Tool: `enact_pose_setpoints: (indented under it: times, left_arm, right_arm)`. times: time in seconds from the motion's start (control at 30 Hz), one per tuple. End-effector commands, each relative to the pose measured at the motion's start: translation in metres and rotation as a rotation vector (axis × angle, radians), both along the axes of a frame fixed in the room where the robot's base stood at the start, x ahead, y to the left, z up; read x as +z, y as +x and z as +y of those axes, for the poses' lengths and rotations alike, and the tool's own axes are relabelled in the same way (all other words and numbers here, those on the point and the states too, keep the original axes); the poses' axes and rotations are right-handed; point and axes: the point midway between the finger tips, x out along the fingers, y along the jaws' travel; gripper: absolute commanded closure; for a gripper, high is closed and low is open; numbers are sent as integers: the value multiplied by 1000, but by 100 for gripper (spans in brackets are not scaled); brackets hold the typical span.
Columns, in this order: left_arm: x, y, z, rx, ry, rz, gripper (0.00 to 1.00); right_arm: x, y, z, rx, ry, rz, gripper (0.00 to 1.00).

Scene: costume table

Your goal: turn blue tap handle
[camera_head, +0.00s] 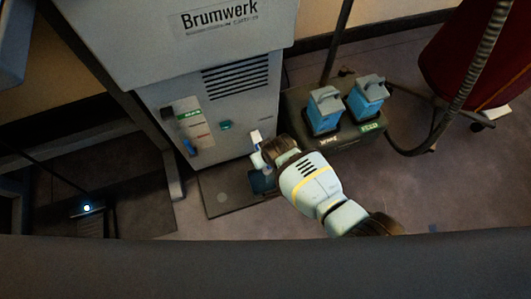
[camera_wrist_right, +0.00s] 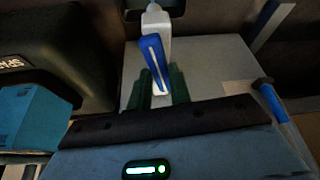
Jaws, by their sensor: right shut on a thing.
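The blue tap handle (camera_wrist_right: 152,55) stands upright in the right wrist view, in front of a white tap body (camera_wrist_right: 156,22). My right gripper (camera_wrist_right: 161,88) is shut on the lower part of the handle, its dark green fingers on either side of it. In the head view my right gripper (camera_head: 258,158) is at the front right of the grey machine, beside a small white part (camera_head: 255,137). The blue of the handle is hard to make out there. My left gripper is not in view.
Two blue canisters (camera_head: 323,112) (camera_head: 368,97) stand on a dark box (camera_head: 338,143) to the right. A ribbed hose (camera_head: 471,65) hangs further right.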

Motion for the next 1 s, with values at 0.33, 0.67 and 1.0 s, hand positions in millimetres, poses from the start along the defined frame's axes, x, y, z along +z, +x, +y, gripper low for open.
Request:
enact_pose_setpoints:
  times: [0.33, 0.67, 1.0]
  left_arm:
    - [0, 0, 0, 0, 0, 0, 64]
    - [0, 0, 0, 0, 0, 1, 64]
    - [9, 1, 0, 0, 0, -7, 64]
  right_arm:
    - [0, 0, 0, -6, 0, 1, 100]
    - [0, 0, 0, -4, 1, 0, 58]
    - [10, -3, -2, -4, 0, -1, 58]
